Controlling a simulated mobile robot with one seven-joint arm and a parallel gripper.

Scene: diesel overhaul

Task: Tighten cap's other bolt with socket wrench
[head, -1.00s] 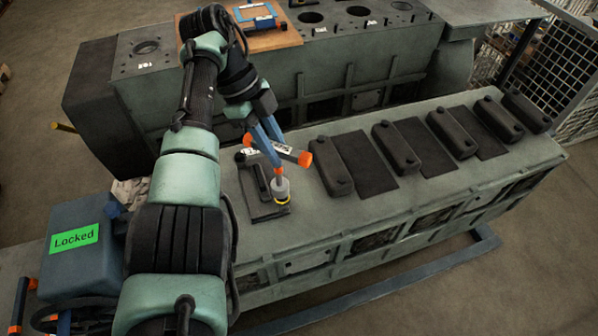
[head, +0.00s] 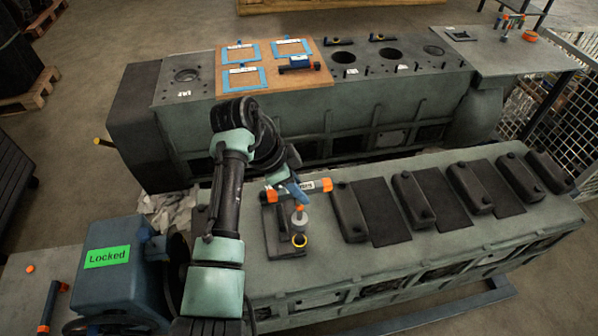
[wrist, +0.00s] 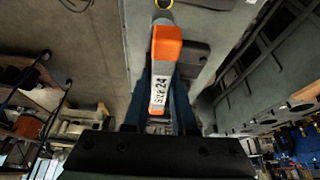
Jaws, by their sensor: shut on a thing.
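My gripper (head: 297,190) is shut on the socket wrench (head: 312,186), a bar with orange ends and a white size label. In the wrist view the wrench (wrist: 165,65) lies between the fingers, and its label reads "SIZE 24". Its grey socket (head: 299,215), with an orange collar above, hangs below the gripper. A yellow ring (head: 300,240) marks a spot at the near right of the leftmost dark cap (head: 285,246). The socket appears just above and behind the ring, apart from it. The ring (wrist: 164,3) also shows at the top of the wrist view. The bolt head is too small to make out.
Several other dark caps (head: 411,200) stand in a row to the right on the grey engine block (head: 350,262). A second block behind carries a wooden board (head: 312,76) with blue frames. A blue box (head: 115,282) reading "Locked" stands at the left.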

